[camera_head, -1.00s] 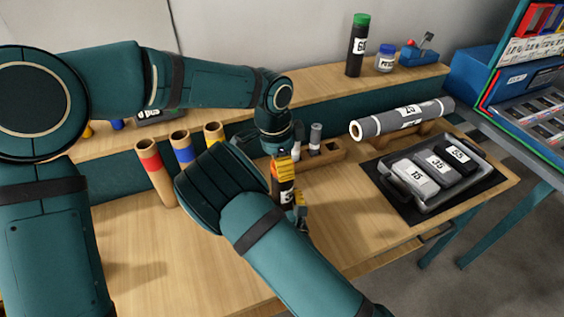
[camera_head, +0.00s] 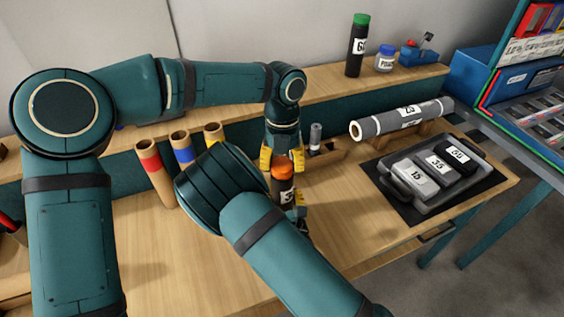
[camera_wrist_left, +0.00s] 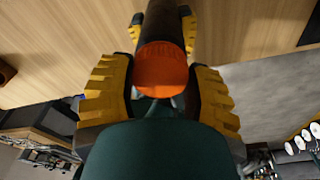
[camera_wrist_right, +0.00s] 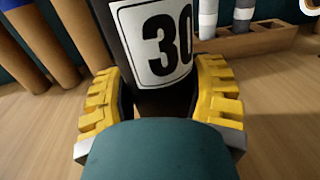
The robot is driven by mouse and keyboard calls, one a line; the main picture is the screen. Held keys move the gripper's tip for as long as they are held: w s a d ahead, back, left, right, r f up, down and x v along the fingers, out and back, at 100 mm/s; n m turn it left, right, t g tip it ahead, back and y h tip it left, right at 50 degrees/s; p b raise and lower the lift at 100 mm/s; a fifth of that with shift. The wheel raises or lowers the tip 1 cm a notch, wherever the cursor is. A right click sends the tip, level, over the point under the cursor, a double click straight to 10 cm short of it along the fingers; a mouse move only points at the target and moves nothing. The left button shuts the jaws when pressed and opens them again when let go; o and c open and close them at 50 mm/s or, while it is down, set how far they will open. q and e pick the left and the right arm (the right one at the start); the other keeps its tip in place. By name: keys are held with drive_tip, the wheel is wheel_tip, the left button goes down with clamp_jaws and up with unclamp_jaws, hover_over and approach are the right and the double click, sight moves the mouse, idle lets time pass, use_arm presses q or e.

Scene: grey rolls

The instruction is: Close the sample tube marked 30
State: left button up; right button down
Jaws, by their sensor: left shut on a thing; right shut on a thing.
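The sample tube marked 30 (camera_wrist_right: 165,45) is dark with a white label; its label also shows in the head view (camera_head: 286,198). It stands upright, held above the bench. My right gripper (camera_wrist_right: 160,100) is shut on its lower body; in the head view my own right arm partly hides it. An orange cap (camera_head: 283,172) is at the top of the tube, in line with it, and shows in the left wrist view (camera_wrist_left: 161,68). My left gripper (camera_head: 282,160) comes from above, shut on the cap with one finger on each side. Whether the cap is fully seated I cannot tell.
Three cardboard rolls with red, blue and yellow bands (camera_head: 180,148) stand to the left. At right are a large grey roll (camera_head: 395,120) and a tray (camera_head: 425,192) with marked packs. Front bench is clear.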

use_arm(q)
drive_tip(key=o, duration=0.7)
drive_tip(key=shift+r, duration=2.25)
